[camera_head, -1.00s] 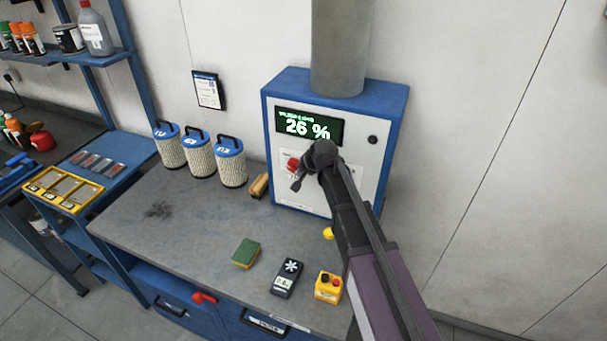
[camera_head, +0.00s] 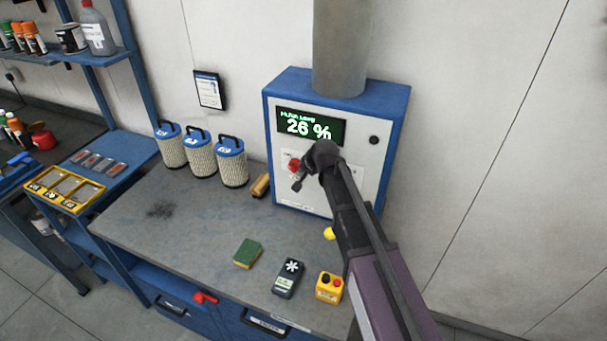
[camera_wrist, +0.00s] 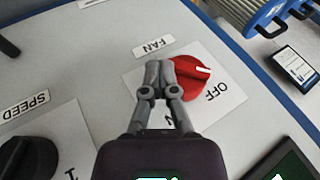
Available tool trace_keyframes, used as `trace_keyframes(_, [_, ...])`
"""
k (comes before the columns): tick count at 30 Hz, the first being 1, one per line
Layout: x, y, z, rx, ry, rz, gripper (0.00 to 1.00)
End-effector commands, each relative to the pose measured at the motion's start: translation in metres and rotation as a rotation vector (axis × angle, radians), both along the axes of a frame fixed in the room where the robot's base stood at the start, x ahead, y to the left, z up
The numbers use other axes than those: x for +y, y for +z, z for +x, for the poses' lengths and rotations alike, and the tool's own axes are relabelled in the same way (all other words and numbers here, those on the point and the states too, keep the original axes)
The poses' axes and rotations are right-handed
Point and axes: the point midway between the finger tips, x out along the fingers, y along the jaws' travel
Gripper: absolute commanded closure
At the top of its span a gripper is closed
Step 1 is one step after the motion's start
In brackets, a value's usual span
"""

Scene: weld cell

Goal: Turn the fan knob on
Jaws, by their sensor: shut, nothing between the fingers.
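The red fan knob (camera_wrist: 198,82) sits on a white plate marked FAN, with OFF beside it and part of ON below. Its white pointer mark is at its upper right, near the OFF side. It also shows as a small red spot on the control box (camera_head: 293,166) in the head view. My gripper (camera_wrist: 160,66) is shut and empty. Its fingertips are at the left edge of the knob and overlap it in the wrist view; I cannot tell whether they touch. In the head view my gripper (camera_head: 300,179) is just in front of the box face.
A black speed knob (camera_wrist: 28,158) is beside the fan plate. The box display (camera_head: 310,126) reads 26 %. On the bench are filter cartridges (camera_head: 200,158), a sponge (camera_head: 247,253), a dark handheld device (camera_head: 288,278) and a yellow button box (camera_head: 329,287).

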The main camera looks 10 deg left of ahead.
Motion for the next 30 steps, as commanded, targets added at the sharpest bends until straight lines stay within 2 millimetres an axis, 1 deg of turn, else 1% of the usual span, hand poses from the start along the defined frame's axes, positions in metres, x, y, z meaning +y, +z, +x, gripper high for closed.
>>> trace_keyframes(5, [0.001,0.002,0.0,0.0,0.0,0.001,1.0])
trace_keyframes(18, [0.001,0.016,0.0,-0.001,0.001,0.001,1.0])
trace_keyframes(30, [0.001,0.016,0.0,0.0,0.002,0.001,1.0])
